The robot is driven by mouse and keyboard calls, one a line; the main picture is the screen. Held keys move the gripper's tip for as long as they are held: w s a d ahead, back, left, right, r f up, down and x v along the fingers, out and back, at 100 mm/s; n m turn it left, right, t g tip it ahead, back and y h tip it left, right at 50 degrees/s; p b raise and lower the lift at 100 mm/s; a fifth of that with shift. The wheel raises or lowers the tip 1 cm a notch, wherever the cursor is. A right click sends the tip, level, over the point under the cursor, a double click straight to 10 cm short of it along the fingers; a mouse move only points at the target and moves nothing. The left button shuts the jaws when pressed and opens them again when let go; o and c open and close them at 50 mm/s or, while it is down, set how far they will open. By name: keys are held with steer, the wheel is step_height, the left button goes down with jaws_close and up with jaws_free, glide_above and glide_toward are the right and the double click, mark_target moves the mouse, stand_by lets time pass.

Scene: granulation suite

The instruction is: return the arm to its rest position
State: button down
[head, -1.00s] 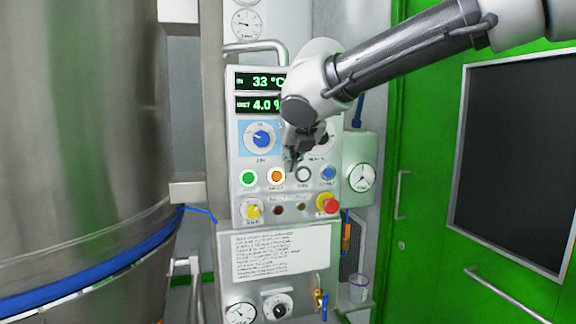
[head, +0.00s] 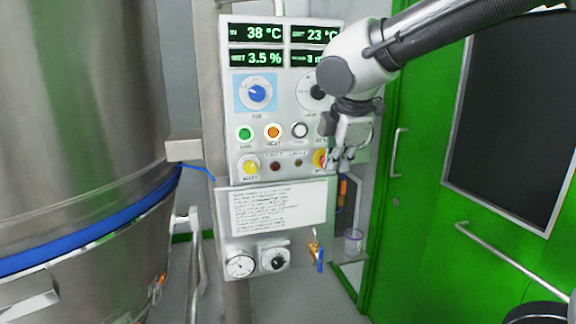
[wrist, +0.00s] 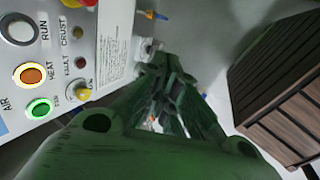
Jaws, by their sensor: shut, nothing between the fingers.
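My gripper (head: 342,160) hangs in front of the right edge of the control panel (head: 237,88) in the head view, pointing down. It is shut and empty, and it hides part of the red button and the lower right controls. In the wrist view my gripper's fingers (wrist: 172,108) are together, with the panel (wrist: 118,20) to their left. My arm reaches in from the upper right. I cannot tell whether the gripper touches the panel.
A large steel vessel (head: 85,110) fills the left. A green door (head: 425,190) with a handle stands at right. A brown slatted crate (wrist: 285,85) shows in the wrist view.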

steer(key=s+d+f+m, duration=0.1)
steer(key=s+d+m, duration=0.4)
steer(key=d, duration=0.3)
steer(key=s+d+f+m, duration=0.2)
steer(key=s+d+m, duration=0.4)
steer(key=d+m, duration=0.2)
steer(key=s+d+f+m+g, duration=0.1)
steer(key=s+d+f+m, duration=0.1)
steer(key=s+d+m, duration=0.4)
steer(key=d+m, duration=0.1)
steer(key=d, duration=0.3)
steer(key=shift+s+h, duration=0.15)
steer(key=shift+h, duration=0.15)
